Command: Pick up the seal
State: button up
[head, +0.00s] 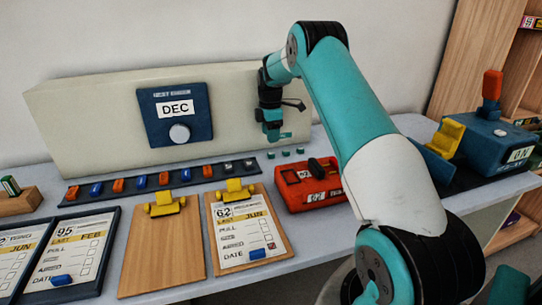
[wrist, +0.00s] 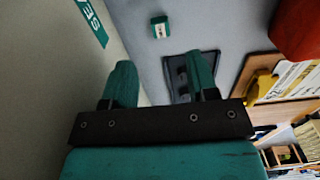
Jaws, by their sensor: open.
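Small teal blocks, which I take to be the seals (head: 285,153), sit in a short row on the grey table in front of the cream panel. In the wrist view one teal block with a white mark, a seal (wrist: 159,27), lies on the table beyond my fingertips. My gripper (head: 273,134) is above the table near the panel, a little above and left of the row. In the wrist view my gripper (wrist: 161,75) has its two teal fingers apart with nothing between them. Any other seals are out of sight in that view.
A dark strip (head: 72,194) with several coloured pieces runs along the panel's foot. A red box (head: 308,187) stands right of the strip, close to the seals. Clipboards (head: 135,262) lie in front. A blue dial box (head: 157,131) reading DEC is on the panel (head: 70,120).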

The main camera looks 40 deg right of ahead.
aim_at(273, 153)
jog(key=shift+s+d+f+p, duration=0.15)
jog(key=shift+d+f, duration=0.05)
jog(key=shift+f, duration=1.6)
jog(key=shift+s+d+f+p, duration=0.1)
jog(key=shift+d+f+p, duration=0.05)
jog(key=shift+f, duration=1.6)
jog(key=c, duration=1)
